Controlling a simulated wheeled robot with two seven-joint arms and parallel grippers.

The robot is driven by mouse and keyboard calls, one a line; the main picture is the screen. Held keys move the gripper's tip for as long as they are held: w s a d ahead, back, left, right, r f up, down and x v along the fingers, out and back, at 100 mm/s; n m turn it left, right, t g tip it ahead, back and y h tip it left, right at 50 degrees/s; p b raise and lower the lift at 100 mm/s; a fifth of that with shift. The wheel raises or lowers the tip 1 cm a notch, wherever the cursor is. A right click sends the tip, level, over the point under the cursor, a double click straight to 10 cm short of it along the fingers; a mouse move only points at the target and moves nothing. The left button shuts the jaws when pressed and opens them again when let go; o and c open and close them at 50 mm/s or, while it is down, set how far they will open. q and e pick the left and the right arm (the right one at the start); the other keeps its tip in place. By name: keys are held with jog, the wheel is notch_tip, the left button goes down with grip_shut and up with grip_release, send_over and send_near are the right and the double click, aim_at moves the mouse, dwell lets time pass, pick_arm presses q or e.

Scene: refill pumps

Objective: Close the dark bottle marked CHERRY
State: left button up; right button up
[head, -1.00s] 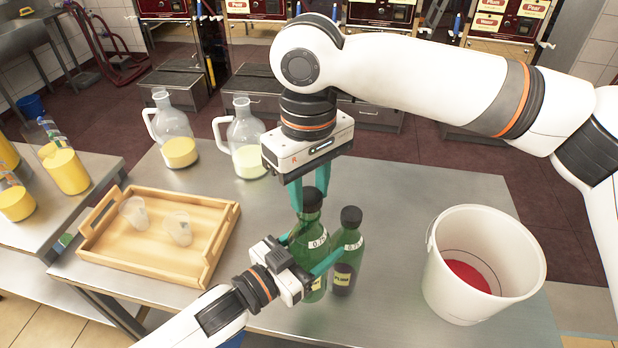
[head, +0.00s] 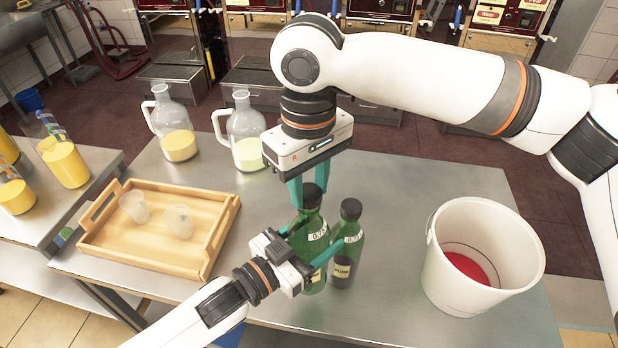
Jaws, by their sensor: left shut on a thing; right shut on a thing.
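A green glass bottle (head: 313,224) with a black cap (head: 312,195) stands upright on the steel table. Its lower label is largely hidden by my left gripper, so I cannot read its name. My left gripper (head: 318,241) is shut around this bottle's body from the lower left. My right gripper (head: 308,186) comes from above, its teal fingers shut on the black cap at the bottle's neck. Whether the cap is fully seated is too small to tell.
A wooden tray (head: 228,225) with two clear cups is at the left. Two glass jugs (head: 176,130) (head: 246,135) of pale yellow liquid stand behind. A white bucket (head: 445,275) with red inside is at the right. The table between the bottles and bucket is clear.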

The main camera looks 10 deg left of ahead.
jog(key=shift+f, duration=0.1)
pick_arm(q)
jog(key=c, duration=0.4)
pick_arm(e)
jog(key=m, duration=1.3)
jog(key=shift+a, duration=0.1)
jog(key=m, duration=1.3)
jog(key=shift+w, duration=0.1)
